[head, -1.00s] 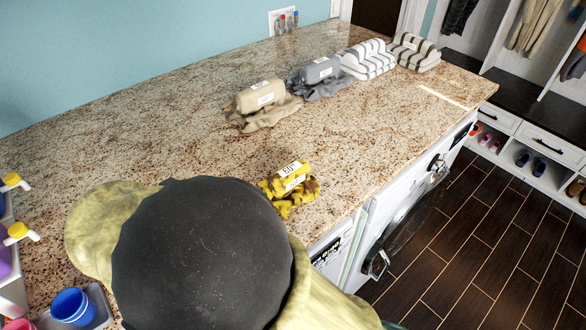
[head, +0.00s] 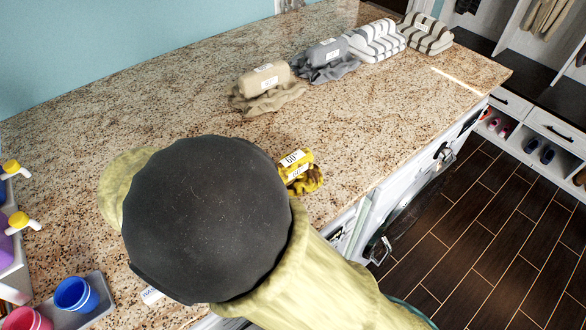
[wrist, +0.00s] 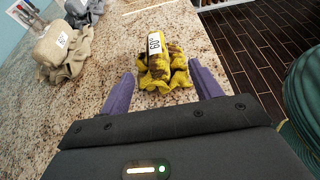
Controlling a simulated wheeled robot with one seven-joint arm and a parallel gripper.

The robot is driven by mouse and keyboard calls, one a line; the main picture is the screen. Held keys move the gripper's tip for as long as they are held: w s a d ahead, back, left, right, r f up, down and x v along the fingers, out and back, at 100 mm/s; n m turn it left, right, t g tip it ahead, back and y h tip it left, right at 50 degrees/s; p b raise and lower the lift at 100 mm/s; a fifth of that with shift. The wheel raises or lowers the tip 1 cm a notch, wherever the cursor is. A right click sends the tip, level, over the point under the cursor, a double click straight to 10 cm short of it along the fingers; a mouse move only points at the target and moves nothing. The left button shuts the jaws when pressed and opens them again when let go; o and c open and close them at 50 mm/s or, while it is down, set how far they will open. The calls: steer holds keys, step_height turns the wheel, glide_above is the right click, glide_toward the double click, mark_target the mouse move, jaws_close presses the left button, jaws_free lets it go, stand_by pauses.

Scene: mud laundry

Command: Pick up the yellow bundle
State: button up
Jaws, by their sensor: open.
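The yellow bundle (head: 297,168) is a rolled yellow and dark patterned cloth with a white label, lying on a loose cloth of the same pattern on the granite counter. In the head view my own arm hides part of it. In the wrist view the yellow bundle (wrist: 160,58) lies just ahead of my gripper (wrist: 158,85). The two purple fingers are spread apart to the left and right of its near edge, with nothing held between them.
A beige bundle (head: 265,84) lies farther back on the granite counter (head: 190,110), with grey (head: 326,56) and striped bundles (head: 376,40) beyond. The counter's front edge is close to the yellow bundle, above white machines.

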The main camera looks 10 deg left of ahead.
steer(key=p+x, duration=0.1)
steer(key=x, duration=0.5)
steer(key=shift+w+d+f, duration=0.1)
steer(key=shift+w+f, duration=0.05)
steer(key=shift+w, duration=0.1)
steer(key=shift+w+d+f, duration=0.1)
steer(key=shift+f, duration=0.05)
steer(key=shift+w+p, duration=0.1)
steer(key=shift+p, duration=0.25)
steer(key=p+x, duration=0.1)
steer(key=x, duration=0.1)
steer(key=p+x, duration=0.1)
steer(key=x, duration=0.2)
steer(key=shift+w+a+f, duration=0.2)
steer(key=shift+a+f, duration=0.05)
steer(key=shift+a, duration=0.05)
steer(key=c, duration=1.1)
